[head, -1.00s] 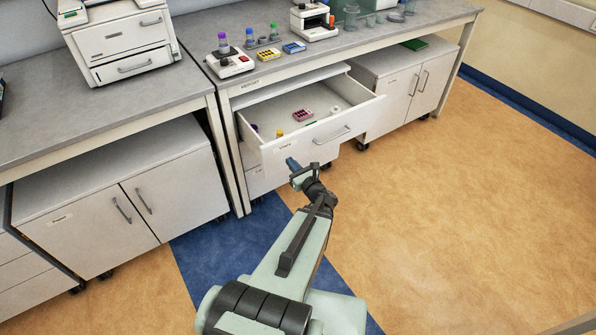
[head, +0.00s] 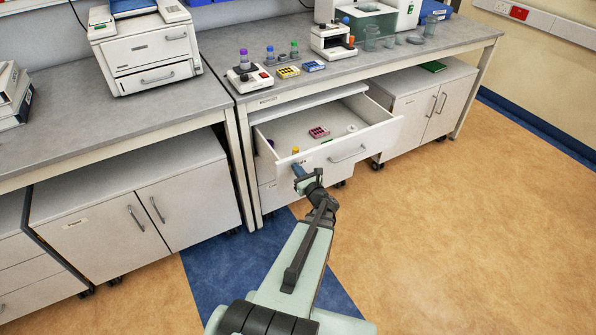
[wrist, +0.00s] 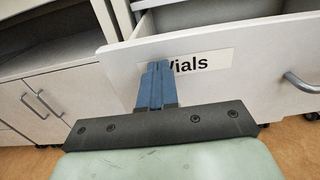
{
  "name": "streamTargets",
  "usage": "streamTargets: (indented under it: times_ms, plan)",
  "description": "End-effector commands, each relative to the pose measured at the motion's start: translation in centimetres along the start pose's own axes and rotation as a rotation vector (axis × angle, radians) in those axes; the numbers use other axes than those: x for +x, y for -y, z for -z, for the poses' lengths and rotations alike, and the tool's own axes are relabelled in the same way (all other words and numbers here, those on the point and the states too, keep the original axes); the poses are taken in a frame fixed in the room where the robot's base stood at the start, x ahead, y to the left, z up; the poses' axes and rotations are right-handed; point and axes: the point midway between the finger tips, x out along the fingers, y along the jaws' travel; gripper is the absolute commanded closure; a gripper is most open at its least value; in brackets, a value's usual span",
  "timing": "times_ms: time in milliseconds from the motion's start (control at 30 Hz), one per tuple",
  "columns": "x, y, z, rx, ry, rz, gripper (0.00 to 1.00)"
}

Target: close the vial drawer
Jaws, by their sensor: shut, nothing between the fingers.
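The white vial drawer (head: 377,141) is pulled well out from under the bench in the head view. A pink rack (head: 319,132) and a few small items lie inside it. In the wrist view its front panel (wrist: 262,76) carries a "Vials" label (wrist: 205,63), partly hidden by my fingers, and a grey handle (wrist: 302,82) to the right. My gripper (head: 298,170) is shut and empty at the left part of the drawer front. Its blue fingers (wrist: 157,68) point at the label; I cannot tell whether they touch the panel.
The bench top (head: 365,62) above holds a vortex mixer (head: 249,80), coloured racks and other instruments. Closed cabinets stand left (head: 120,215) and right (head: 425,105) of the drawer unit. The floor (head: 450,230) at the right is clear.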

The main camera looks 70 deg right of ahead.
Motion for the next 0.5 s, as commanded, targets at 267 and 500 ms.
streamTargets:
  times_ms: [267,500]
  plan:
    - [2.3,0.1,0.1,-0.001,0.001,-0.003,1.0]
    - [8.0,0.2,0.1,-0.001,0.001,-0.004,1.0]
